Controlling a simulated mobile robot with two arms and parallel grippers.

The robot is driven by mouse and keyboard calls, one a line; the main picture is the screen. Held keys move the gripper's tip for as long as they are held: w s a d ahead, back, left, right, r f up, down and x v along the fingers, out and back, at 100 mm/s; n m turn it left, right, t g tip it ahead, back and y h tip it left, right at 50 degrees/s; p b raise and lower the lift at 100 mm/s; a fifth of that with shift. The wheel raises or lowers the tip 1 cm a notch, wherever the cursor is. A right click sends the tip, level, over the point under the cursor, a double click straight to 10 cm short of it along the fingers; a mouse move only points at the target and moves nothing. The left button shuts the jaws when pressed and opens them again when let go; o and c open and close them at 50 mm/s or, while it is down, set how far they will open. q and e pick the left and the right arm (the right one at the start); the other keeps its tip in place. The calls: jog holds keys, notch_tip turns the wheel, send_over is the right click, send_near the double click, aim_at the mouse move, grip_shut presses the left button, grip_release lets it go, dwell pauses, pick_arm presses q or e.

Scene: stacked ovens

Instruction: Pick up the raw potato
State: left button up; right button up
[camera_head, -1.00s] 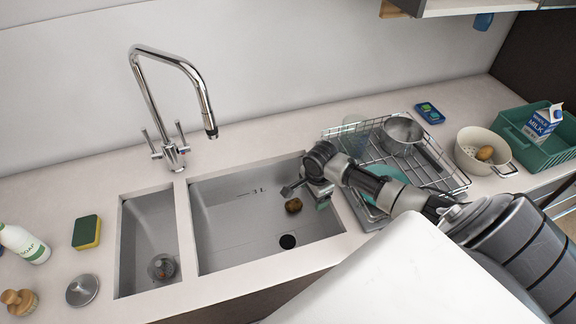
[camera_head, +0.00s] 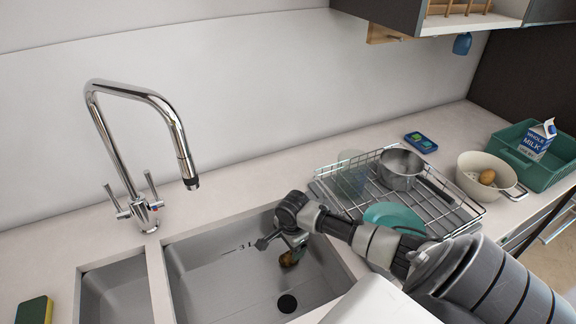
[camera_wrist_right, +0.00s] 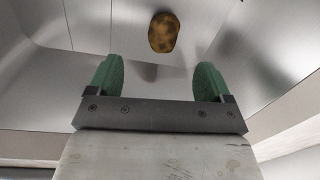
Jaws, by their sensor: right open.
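A brown potato (camera_head: 290,258) lies in the larger sink basin (camera_head: 215,285), partly hidden by my right gripper in the head view. My right gripper (camera_head: 282,243) is over the basin, just above and beside the potato. In the right wrist view the potato (camera_wrist_right: 163,32) is ahead of the two green fingertips (camera_wrist_right: 157,72), roughly centred between them and apart from both. The fingers are spread and hold nothing. A second, lighter brown potato-like item (camera_head: 487,177) sits in a cream colander (camera_head: 470,188) on the right counter. My left gripper is not in view.
A chrome faucet (camera_head: 140,208) stands behind the sink. A wire dish rack (camera_head: 335,195) with a pot (camera_head: 399,170) and a teal plate (camera_head: 394,215) is right of the basin. A green crate (camera_head: 545,172) with a milk carton is at far right. The drain (camera_head: 287,304) is in the basin.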

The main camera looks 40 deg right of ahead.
aim_at(288, 256)
jog(key=shift+w+f, duration=0.1)
jog(key=shift+f, duration=0.5)
notch_tip(288, 256, down, 4)
jog(key=shift+w+r, duration=0.1)
jog(key=shift+r, duration=0.15)
jog(key=shift+w+d+f+b, duration=0.15)
jog(key=shift+w+f, duration=0.05)
jog(key=shift+f, duration=0.85)
jog(key=shift+w+d+f+b, duration=0.15)
jog(key=shift+w+f+b, duration=0.05)
jog(key=shift+f, duration=0.8)
jog(key=shift+w+d+f+b, duration=0.15)
jog(key=shift+w+f, duration=0.05)
jog(key=shift+f, duration=0.85)
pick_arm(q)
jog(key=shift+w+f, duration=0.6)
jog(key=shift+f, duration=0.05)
pick_arm(e)
jog(key=c, duration=1)
jog(key=shift+r, duration=0.15)
